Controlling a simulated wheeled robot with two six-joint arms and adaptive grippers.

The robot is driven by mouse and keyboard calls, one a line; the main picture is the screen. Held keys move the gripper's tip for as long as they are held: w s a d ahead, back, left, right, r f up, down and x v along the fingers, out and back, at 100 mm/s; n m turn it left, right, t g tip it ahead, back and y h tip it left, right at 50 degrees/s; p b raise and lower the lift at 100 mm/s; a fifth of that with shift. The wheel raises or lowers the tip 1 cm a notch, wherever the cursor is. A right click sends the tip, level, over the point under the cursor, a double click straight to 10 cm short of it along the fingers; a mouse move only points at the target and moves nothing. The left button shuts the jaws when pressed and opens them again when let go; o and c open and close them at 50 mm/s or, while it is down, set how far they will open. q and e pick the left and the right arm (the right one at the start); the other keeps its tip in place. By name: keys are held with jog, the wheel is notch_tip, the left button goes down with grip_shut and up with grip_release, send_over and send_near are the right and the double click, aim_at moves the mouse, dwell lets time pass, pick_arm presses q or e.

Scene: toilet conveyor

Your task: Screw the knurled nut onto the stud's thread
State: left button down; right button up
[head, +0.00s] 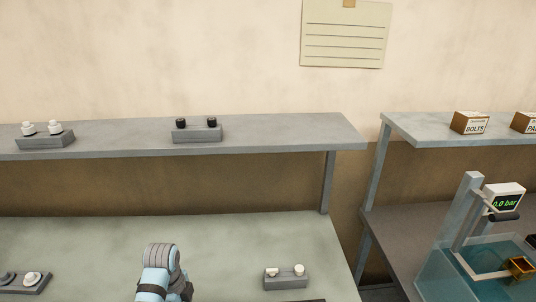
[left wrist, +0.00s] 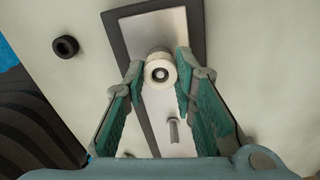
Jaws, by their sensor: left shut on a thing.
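In the left wrist view my left gripper (left wrist: 161,68) is shut on a cream round nut (left wrist: 151,82), a green-padded finger on each side. A small grey round end shows in the middle of the nut. Whether that is a stud's tip, and how far the nut sits on any thread, I cannot tell. The nut is over a bright metal plate (left wrist: 187,36) with a dark border. A bare grey stud (left wrist: 174,132) stands on the plate nearer the camera, apart from the nut. In the head view only my blue arm shows at the bottom. My right gripper is not in view.
A black ring (left wrist: 65,46) lies left of the plate. In the head view a grey block with white parts (head: 286,280) stands on the table (head: 230,238), right of my arm. Shelf blocks (head: 197,134) sit behind. A water tank (head: 450,272) stands at right.

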pick_arm(q)
jog(key=m, duration=0.5)
jog(key=c, duration=1.6)
grip_release()
jog(key=shift+c, duration=0.2)
jog(key=shift+r, duration=1.5)
jog(key=shift+o, duration=0.5)
jog(key=o, duration=0.5)
jog(key=shift+c, duration=0.2)
jog(key=c, duration=0.5)
